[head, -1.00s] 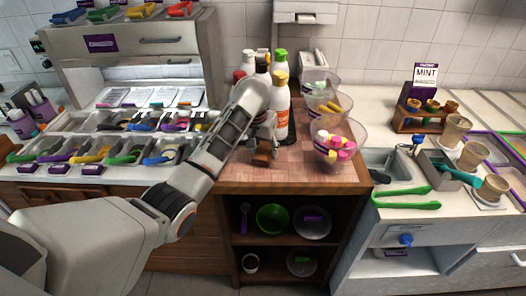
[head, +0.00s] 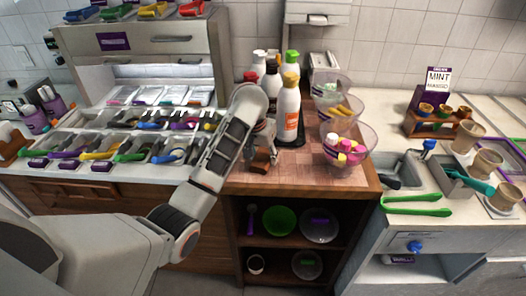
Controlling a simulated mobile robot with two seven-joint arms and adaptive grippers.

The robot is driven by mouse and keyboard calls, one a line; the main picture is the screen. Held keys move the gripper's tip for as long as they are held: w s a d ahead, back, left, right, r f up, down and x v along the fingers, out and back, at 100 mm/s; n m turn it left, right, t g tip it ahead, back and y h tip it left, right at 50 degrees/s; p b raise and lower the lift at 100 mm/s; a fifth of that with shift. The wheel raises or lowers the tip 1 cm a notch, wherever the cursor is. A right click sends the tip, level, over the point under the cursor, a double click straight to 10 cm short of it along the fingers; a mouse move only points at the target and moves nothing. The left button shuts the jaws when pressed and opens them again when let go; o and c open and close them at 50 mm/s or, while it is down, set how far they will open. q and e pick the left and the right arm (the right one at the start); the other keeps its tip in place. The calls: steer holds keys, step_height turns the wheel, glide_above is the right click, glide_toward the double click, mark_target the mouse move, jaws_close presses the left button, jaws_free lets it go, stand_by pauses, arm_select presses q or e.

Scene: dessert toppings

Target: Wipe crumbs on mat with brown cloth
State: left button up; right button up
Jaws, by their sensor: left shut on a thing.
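My left gripper (head: 264,150) points down over the wooden-topped counter, just left of and in front of the bottles. It is shut on the brown cloth (head: 262,164), a small folded piece at or just above the counter top. I cannot make out crumbs at this size. My right gripper is not in view.
Several sauce bottles (head: 288,112) stand close behind the gripper. Clear bowls of toppings (head: 347,160) line the counter's right side. Topping trays (head: 130,150) lie left, green tongs (head: 417,205) right.

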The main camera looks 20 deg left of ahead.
arm_select(q)
steer(key=shift+s+f, duration=0.25)
steer(key=shift+s+a, duration=0.15)
steer(key=shift+a, duration=0.15)
steer(key=shift+s+a, duration=0.2)
steer(key=shift+a, duration=0.5)
steer(key=shift+w+a+r, duration=0.1)
steer(key=shift+w+a, duration=0.1)
steer(key=shift+w, duration=0.6)
steer(key=shift+w+a, duration=0.2)
steer(key=shift+w, duration=0.55)
steer(key=shift+w+a+r, duration=0.1)
steer(key=shift+w+r, duration=0.1)
steer(key=shift+r, duration=0.15)
steer(key=shift+w+r, duration=0.4)
steer(key=shift+r, duration=0.35)
steer(key=shift+w+r, duration=0.1)
steer(key=shift+r, duration=1.25)
steer(key=shift+s+r, duration=0.2)
steer(key=shift+r, duration=0.5)
